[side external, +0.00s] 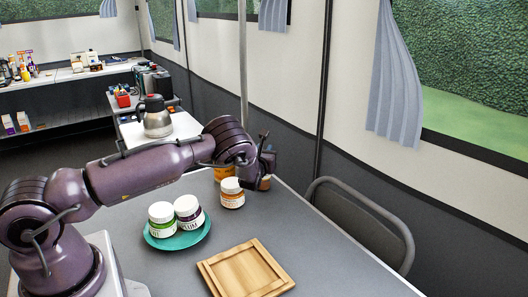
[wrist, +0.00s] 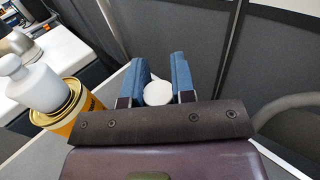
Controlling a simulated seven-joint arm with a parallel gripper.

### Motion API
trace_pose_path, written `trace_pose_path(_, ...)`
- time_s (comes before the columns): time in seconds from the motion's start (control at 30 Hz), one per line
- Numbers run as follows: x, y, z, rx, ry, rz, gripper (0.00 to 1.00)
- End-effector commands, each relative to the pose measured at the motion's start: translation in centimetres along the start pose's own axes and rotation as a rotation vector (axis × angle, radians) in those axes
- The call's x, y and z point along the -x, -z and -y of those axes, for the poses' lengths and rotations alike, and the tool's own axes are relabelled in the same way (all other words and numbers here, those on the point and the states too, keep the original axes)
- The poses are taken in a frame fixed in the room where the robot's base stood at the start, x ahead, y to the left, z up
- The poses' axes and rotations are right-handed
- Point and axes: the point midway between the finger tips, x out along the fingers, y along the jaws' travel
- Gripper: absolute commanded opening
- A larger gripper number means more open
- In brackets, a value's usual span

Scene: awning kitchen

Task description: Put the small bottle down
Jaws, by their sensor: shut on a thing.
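My gripper (side external: 267,168) is over the far right edge area of the grey table (side external: 330,255). In the wrist view its two blue fingers (wrist: 158,85) are shut on a small bottle, whose round white top (wrist: 158,93) shows between them. In the side view a small brownish part of the bottle (side external: 265,184) shows below the fingers; the rest is hidden. I cannot tell whether its base touches the table.
A white-lidded orange jar (side external: 232,194) and a yellow can (side external: 222,173) stand left of my gripper. Two jars (side external: 188,212) stand on a teal plate (side external: 178,241). A wooden tray (side external: 245,272) lies in front; a chair (side external: 365,220) stands right.

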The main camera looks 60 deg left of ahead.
Motion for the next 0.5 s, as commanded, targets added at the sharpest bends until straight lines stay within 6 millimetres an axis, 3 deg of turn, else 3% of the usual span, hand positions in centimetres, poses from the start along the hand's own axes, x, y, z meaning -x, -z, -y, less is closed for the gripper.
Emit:
trace_pose_path(0.03, 0.00, 0.21, -0.01, 0.000, 0.000, 0.000, 0.00)
trace_pose_path(0.07, 0.01, 0.28, -0.01, 0.000, 0.000, -0.001, 0.26)
trace_pose_path(0.17, 0.01, 0.22, -0.01, 0.000, 0.000, 0.000, 0.49)
trace_pose_path(0.5, 0.00, -0.19, -0.01, 0.001, 0.000, 0.001, 0.49)
